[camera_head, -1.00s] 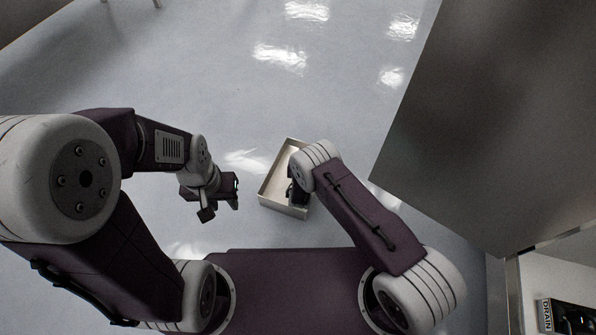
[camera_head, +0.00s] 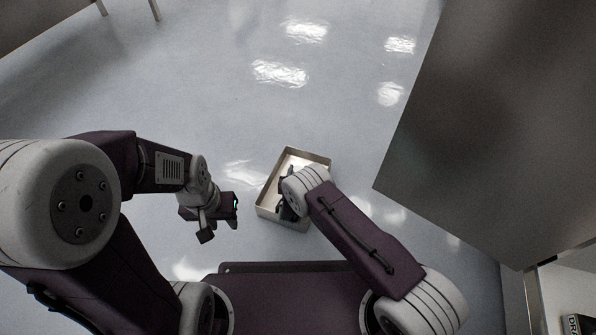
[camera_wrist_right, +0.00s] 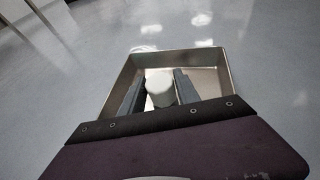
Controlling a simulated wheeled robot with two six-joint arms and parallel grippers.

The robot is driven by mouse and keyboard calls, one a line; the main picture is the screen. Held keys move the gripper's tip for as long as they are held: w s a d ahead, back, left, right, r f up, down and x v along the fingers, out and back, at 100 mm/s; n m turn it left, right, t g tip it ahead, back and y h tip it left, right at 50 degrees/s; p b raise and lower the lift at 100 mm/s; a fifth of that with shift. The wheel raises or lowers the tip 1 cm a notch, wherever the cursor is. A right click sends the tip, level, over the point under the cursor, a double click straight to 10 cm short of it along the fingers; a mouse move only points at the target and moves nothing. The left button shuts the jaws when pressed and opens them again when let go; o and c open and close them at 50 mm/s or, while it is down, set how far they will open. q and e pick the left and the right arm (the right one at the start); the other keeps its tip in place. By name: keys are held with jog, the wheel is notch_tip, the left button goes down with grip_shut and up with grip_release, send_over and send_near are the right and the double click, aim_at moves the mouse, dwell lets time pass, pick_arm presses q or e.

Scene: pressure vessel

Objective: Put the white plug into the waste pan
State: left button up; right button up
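The white plug (camera_wrist_right: 160,88) is between the two fingers of my right gripper (camera_wrist_right: 160,92), which look closed on its sides in the right wrist view. The waste pan (camera_head: 263,206) is a shallow, pale metal box, and its wall also shows in the right wrist view (camera_wrist_right: 222,75). My right gripper (camera_head: 286,208) is over the pan in the head view; the wrist hides part of the pan and the plug there. The plug's height above the pan floor is unclear. My left gripper (camera_head: 220,228) is left of the pan, empty, with its fingers apart.
A large grey metal body (camera_head: 490,130) fills the upper right, well clear of the pan. Glossy pale floor (camera_head: 200,90) is open beyond and left of the pan. Thin legs (camera_head: 153,10) show at the top left.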

jog(key=shift+o, duration=0.8)
jog(key=s+r+p, duration=0.2)
jog(key=p, duration=0.1)
jog(key=s+r+p, duration=0.1)
jog(key=s, duration=0.1)
jog(key=shift+a, duration=0.35)
jog(key=f+p+v, duration=0.1)
jog(key=p+v, duration=0.3)
jog(key=v, duration=0.3)
jog(key=shift+s, duration=0.35)
jog(key=shift+r, duration=0.1)
